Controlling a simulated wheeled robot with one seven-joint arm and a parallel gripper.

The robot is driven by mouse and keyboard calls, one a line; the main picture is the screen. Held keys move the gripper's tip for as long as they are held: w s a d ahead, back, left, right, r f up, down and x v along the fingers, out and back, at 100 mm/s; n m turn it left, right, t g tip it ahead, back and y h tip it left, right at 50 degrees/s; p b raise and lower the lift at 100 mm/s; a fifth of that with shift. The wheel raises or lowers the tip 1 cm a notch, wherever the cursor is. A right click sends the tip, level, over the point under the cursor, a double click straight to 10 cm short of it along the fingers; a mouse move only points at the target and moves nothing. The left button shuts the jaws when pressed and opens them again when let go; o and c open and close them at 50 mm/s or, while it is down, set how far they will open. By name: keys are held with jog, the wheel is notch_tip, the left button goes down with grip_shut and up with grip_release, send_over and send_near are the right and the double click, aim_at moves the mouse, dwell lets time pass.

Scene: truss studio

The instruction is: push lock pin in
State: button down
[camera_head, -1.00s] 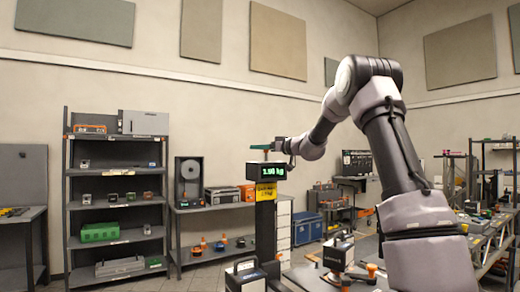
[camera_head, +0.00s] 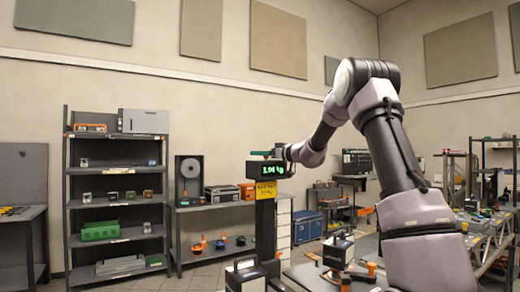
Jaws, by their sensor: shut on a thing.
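My gripper (camera_head: 278,153) is at the far end of my arm, just above a black box with a green digital display (camera_head: 269,170) on a dark post. It is small in view and shut on a thin greenish piece (camera_head: 260,153), which lies over the top of the display box. I cannot tell whether the piece touches the box. I cannot make out a lock pin; it may be too small or hidden by the arm.
A yellow label (camera_head: 265,191) is on the post under the display. A dark shelf unit (camera_head: 115,205) stands at left. A workbench with truss parts (camera_head: 490,235) is at right, partly behind my arm.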

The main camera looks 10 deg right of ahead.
jog(key=shift+f, duration=0.3)
jog(key=shift+c, duration=1.7)
grip_release()
jog(key=shift+r, duration=0.1)
jog(key=shift+s+d, duration=0.2)
jog(key=shift+d, duration=0.05)
jog(key=v, duration=1)
jog(key=shift+s+d, duration=0.1)
